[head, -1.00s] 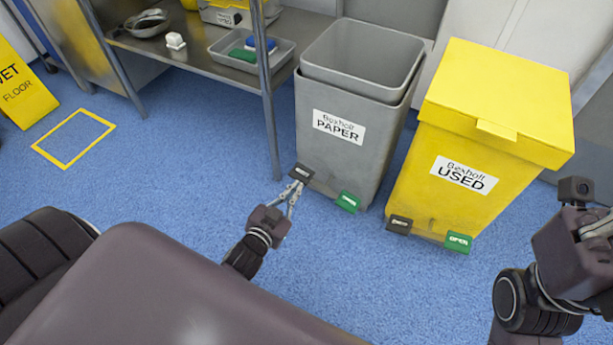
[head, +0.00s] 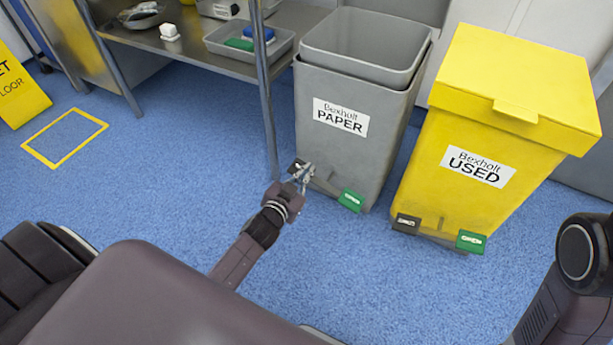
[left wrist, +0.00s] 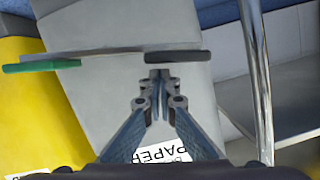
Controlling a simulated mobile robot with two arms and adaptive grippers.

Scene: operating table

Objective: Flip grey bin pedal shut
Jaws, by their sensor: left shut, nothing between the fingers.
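The grey bin (head: 352,150), labelled PAPER, stands open at the top in the head view. At its foot are a dark pedal (head: 294,165) on the left and a green pedal (head: 350,201) on the right. My left gripper (head: 306,172) is shut and empty at the dark pedal, its fingers partly covering it. In the left wrist view the closed fingertips (left wrist: 159,74) lie just by the dark pedal (left wrist: 180,56), with the green pedal (left wrist: 40,65) off to the left. I cannot tell whether they touch. My right gripper is out of view.
A yellow bin (head: 495,130), labelled USED, stands shut to the right, with its own dark and green pedals. A steel table (head: 190,50) with a thin leg (head: 264,95) is close left of the grey bin. Blue floor in front is clear.

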